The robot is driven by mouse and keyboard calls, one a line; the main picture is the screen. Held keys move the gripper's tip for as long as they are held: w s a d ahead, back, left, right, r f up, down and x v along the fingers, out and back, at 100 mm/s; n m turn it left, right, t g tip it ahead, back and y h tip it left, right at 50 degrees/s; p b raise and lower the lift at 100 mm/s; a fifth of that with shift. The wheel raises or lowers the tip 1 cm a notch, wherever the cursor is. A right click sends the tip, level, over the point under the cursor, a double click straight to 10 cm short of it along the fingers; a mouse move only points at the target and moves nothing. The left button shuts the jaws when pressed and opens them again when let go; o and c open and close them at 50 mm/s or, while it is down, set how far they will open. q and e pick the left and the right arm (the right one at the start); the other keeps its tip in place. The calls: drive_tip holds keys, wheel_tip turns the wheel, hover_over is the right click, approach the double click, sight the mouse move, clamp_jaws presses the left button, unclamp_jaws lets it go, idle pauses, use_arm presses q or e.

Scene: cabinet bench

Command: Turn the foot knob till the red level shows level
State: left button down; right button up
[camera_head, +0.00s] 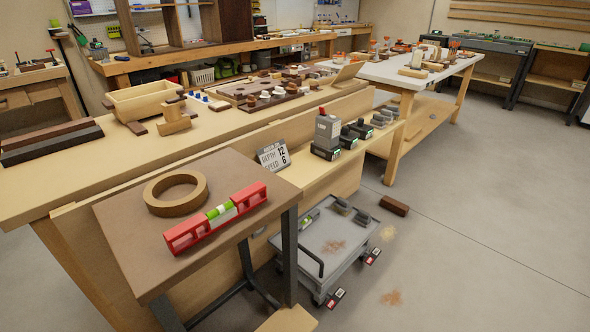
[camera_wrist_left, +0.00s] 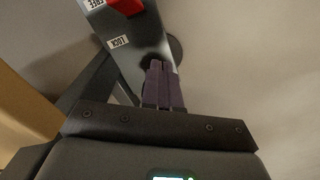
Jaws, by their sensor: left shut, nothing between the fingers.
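The red level (camera_head: 215,217) lies on the small brown-topped table (camera_head: 125,245), with a green vial at its middle; the bubble is too small to read. In the left wrist view my left gripper (camera_wrist_left: 162,68) has its two dark fingers together, with nothing between them. The fingertips are by a dark metal leg (camera_wrist_left: 125,60) carrying "FREE" and "LOCK" labels and a red part (camera_wrist_left: 127,5). A dark round shape (camera_wrist_left: 176,48), perhaps the foot knob, shows partly behind the leg near the fingertips; I cannot tell whether they touch it. My right gripper is not in view.
A wooden ring (camera_head: 176,210) lies beside the level. A grey wheeled cart (camera_head: 325,245) stands right of the table's dark legs (camera_head: 290,255). A long workbench (camera_head: 60,180) runs behind. The floor at the right is mostly clear, with a brown block (camera_head: 394,205).

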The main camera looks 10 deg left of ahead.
use_arm(q)
drive_tip(key=shift+w+a, duration=0.1)
drive_tip(key=shift+a, duration=0.05)
idle(0.8)
drive_tip(key=shift+a+r+p, duration=0.1)
drive_tip(key=shift+p, duration=0.3)
drive_tip(key=shift+a+p, duration=0.25)
drive_tip(key=shift+p, duration=0.35)
drive_tip(key=shift+s, duration=0.2)
drive_tip(key=shift+s+d+p, duration=0.1)
drive_tip(key=shift+p, duration=0.4)
drive_tip(key=shift+r, duration=0.1)
wheel_tip(320, 180, up, 6)
drive_tip(key=p, duration=0.6)
drive_tip(key=shift+s+f, duration=0.1)
drive_tip(key=shift+f, duration=0.1)
